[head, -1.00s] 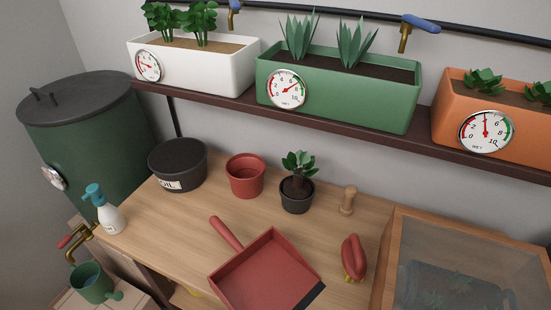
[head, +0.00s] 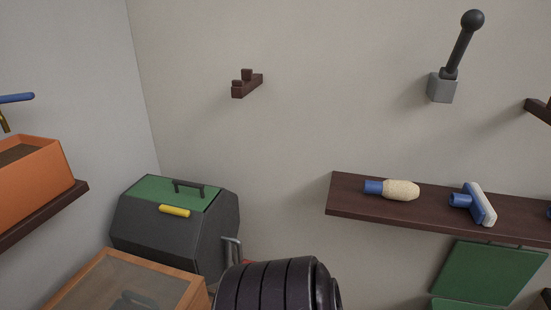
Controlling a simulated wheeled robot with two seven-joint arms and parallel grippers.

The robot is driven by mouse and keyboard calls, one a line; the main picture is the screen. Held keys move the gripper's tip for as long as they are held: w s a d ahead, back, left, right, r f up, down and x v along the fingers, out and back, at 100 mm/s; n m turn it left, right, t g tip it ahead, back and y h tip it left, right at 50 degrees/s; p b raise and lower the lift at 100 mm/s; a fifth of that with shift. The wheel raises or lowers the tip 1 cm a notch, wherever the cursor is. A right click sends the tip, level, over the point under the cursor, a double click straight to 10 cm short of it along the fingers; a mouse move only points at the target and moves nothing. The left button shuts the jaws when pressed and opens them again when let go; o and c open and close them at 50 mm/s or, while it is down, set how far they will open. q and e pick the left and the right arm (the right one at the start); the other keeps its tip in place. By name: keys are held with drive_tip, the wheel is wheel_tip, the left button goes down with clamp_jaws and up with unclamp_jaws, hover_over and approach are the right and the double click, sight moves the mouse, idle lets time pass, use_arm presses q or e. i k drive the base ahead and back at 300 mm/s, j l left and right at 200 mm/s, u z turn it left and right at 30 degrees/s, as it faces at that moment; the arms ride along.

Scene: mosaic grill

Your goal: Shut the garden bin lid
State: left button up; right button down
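A green panel (head: 489,273) stands tilted up against the wall at the lower right, under the shelf. It looks like a raised lid, with a thin handle at its top edge. Part of another green surface (head: 460,303) shows below it, cut off by the picture's bottom edge. I cannot tell for sure that this is the garden bin. A dark grey many-sided drum (head: 168,237) stands in the left corner. Its green top hatch (head: 165,191), with a dark handle and a yellow latch, looks shut. Neither of my grippers is in view.
A dark wall shelf (head: 350,208) holds a cream-headed brush (head: 400,190) and a blue-and-white tool (head: 472,203). A lever (head: 460,50) and a peg rack (head: 247,84) are on the wall. A wood-framed glass box (head: 190,295) is at lower left. A black ribbed body fills the bottom middle.

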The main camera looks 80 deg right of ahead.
sight(488, 273)
drive_tip(key=j+z, duration=0.15)
drive_tip(key=z, duration=4.15)
drive_tip(key=k+j, duration=0.05)
